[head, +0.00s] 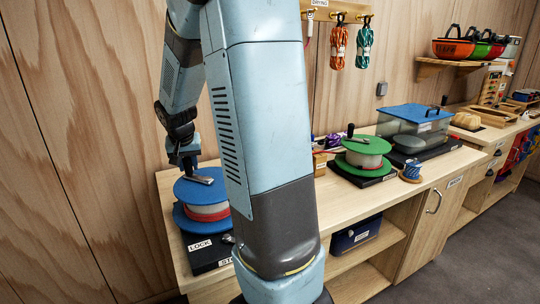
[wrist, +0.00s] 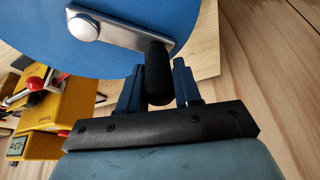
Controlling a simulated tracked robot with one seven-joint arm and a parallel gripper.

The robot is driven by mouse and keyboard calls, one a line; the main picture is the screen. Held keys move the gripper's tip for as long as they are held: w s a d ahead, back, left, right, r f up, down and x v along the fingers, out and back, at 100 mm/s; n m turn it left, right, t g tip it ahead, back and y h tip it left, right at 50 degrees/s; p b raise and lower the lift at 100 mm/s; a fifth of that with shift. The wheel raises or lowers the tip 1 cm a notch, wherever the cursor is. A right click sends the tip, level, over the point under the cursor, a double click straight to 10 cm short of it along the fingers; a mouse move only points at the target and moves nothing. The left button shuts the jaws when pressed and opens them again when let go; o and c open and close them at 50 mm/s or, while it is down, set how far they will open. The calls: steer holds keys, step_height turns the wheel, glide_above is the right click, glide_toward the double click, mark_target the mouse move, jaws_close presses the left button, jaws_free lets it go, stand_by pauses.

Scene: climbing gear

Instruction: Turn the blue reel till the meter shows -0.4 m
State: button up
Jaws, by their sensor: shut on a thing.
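The blue reel (head: 200,187) stands on a black base at the near left end of the bench in the head view. Its blue disc (wrist: 110,35) fills the top of the wrist view, with a metal crank arm (wrist: 122,31) and a black crank knob (wrist: 158,75). My gripper (head: 190,168) is over the reel; in the wrist view its fingers (wrist: 157,82) stand on either side of the knob, shut on it. The meter (wrist: 17,146) is a small dark display on a yellow housing at lower left; its digits are partly legible, ending in about .3.
A green reel (head: 365,147) and a clear bin with a blue lid (head: 414,114) stand farther right on the bench. Rope coils (head: 339,47) hang on the wall rack. A wood wall rises close behind the blue reel. My arm hides part of the bench's middle.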

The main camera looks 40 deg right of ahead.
steer(key=shift+s+f, duration=0.2)
steer(key=shift+f, duration=0.05)
steer(key=o, duration=0.7)
steer(key=shift+d, duration=0.1)
steer(key=o, duration=0.4)
steer(key=shift+w+r, duration=0.1)
steer(key=shift+w, duration=0.05)
steer(key=shift+r, duration=0.4)
steer(key=v, duration=1.3)
